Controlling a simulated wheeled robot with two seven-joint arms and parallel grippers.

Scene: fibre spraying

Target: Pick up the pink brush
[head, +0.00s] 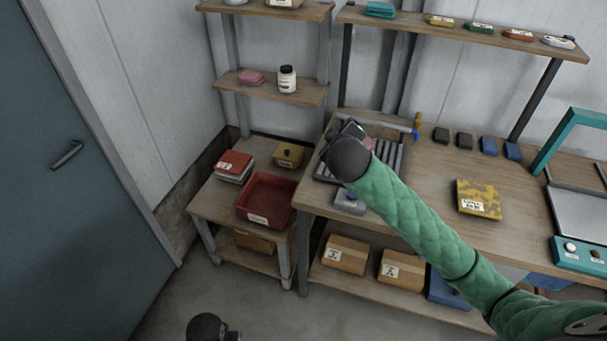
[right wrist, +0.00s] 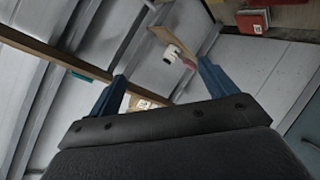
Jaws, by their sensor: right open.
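A small pink object (head: 251,77) lies on the middle shelf at the back left, left of a white bottle with a black cap. It is too small to tell whether it is a brush. A small pink patch (head: 369,143) also shows beside my right wrist over the bench; most of it is hidden. My right gripper (head: 352,129) is over the slatted tray, mostly hidden behind its dark wrist. In the right wrist view its blue fingers (right wrist: 161,84) are apart with nothing between them. A dark rounded part of my left arm (head: 212,328) shows at the bottom; its fingers cannot be made out.
The workbench (head: 431,179) holds a slatted tray (head: 390,158), several small blocks, a yellow patterned packet (head: 478,199) and a teal-framed device (head: 585,252). A low table at left holds a red bin (head: 265,201) and red boxes (head: 233,166). Shelves stand above.

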